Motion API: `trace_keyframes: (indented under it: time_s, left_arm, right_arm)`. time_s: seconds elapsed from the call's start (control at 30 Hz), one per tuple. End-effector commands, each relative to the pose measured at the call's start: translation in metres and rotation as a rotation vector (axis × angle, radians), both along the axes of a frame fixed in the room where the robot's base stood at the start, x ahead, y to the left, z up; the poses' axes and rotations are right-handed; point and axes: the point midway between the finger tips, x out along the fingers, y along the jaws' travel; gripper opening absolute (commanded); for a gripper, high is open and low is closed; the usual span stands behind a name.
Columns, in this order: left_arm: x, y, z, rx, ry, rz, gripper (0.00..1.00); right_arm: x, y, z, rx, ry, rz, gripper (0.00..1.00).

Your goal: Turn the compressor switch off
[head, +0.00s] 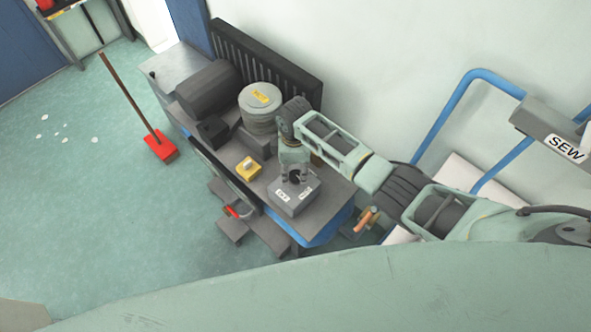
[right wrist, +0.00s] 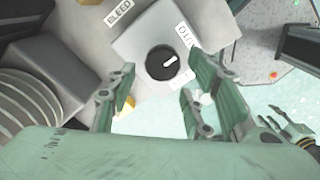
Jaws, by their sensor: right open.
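The compressor switch is a grey box (head: 291,198) with white labels, on the front end of the compressor bench. In the right wrist view its round black knob (right wrist: 158,66) has a white pointer mark slanting to the upper right. One white label (right wrist: 184,30) lies beside the knob at the upper right; I cannot read it surely. My right gripper (head: 295,176) is over the box, and the head view partly hides the knob behind it. In the right wrist view the open fingers (right wrist: 162,78) stand on either side of the knob, apart from it. My left gripper is not in view.
A yellow-topped box (head: 249,167), a ribbed grey cylinder (head: 261,112) and a dark motor (head: 208,87) stand on the bench (head: 325,205). A label reading BLEED (right wrist: 118,11) lies near the switch. A broom (head: 138,105) stands left; floor there is mostly clear.

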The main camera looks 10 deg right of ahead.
Motion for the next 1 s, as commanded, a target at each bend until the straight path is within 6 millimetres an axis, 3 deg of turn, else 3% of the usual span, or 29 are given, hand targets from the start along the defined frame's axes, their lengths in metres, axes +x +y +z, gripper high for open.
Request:
trace_keyframes:
  time_s: [0.23, 0.4, 0.6, 1.0]
  left_arm:
    - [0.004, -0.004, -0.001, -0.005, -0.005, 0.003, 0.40]
    - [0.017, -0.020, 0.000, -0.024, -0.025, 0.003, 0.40]
    - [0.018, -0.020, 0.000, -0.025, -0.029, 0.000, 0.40]
    - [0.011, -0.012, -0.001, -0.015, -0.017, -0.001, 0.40]
  right_arm:
    - [0.000, -0.001, -0.025, -0.002, 0.000, 0.000, 0.46]
    - [0.000, 0.000, -0.029, -0.001, -0.001, 0.001, 0.46]
    - [0.000, -0.001, -0.029, -0.001, -0.001, 0.000, 0.46]
    - [0.001, -0.001, -0.029, -0.001, -0.003, 0.000, 0.11]
